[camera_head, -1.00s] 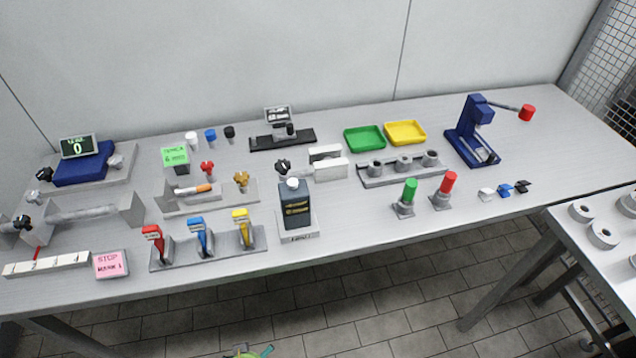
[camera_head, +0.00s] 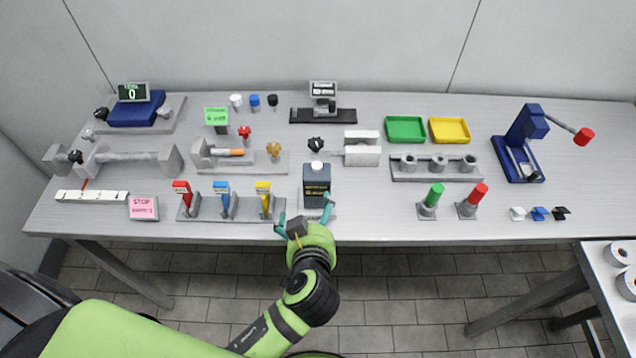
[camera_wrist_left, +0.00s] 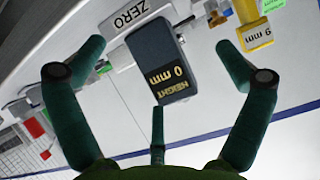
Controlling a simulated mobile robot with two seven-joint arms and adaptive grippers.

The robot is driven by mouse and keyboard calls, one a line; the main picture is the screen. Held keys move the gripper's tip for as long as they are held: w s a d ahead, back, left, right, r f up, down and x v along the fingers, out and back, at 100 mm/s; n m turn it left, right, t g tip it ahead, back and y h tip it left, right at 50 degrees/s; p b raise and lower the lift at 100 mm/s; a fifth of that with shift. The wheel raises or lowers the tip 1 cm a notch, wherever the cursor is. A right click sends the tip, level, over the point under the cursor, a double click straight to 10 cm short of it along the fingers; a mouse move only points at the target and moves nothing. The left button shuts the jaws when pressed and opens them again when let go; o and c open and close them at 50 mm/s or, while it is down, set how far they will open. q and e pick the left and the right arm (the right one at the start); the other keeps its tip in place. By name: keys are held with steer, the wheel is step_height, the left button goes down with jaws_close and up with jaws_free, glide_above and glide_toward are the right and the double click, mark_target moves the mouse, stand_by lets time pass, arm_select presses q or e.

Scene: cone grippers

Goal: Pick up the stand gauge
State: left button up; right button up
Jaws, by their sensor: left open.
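The stand gauge is the dark upright box (camera_head: 317,183) with a white knob on top, standing near the table's front edge. In the left wrist view the same gauge (camera_wrist_left: 160,57) appears upside down, with gold lettering reading HEIGHT 0 mm and a pale ZERO plate at its base. My left gripper (camera_head: 305,209) is open and empty just in front of the gauge. In the left wrist view the gauge shows between the spread fingers; I cannot tell whether any finger touches it. My right gripper is out of view.
A row of red, blue and yellow handled tools (camera_head: 222,203) stands close left of the gauge. A grey-white clamp block (camera_head: 362,152) is behind to the right. Green (camera_head: 430,200) and red cylinders stand further right. Bare table lies between the gauge and the green cylinder.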

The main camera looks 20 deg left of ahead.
mark_target(323, 190)
arm_select(q)
steer(key=shift+w+d+r+t, duration=0.3)
steer(key=shift+w+d+r, duration=0.1)
steer(key=shift+d+r, duration=0.15)
steer(key=shift+w+d+r+t, duration=0.3)
steer(key=shift+w+d+r, duration=0.1)
steer(key=shift+r, duration=0.25)
steer(key=p+x, duration=0.3)
steer(key=x, duration=0.3)
steer(key=shift+w, duration=0.25)
steer(key=shift+w+f, duration=0.1)
steer(key=c, duration=1.2)
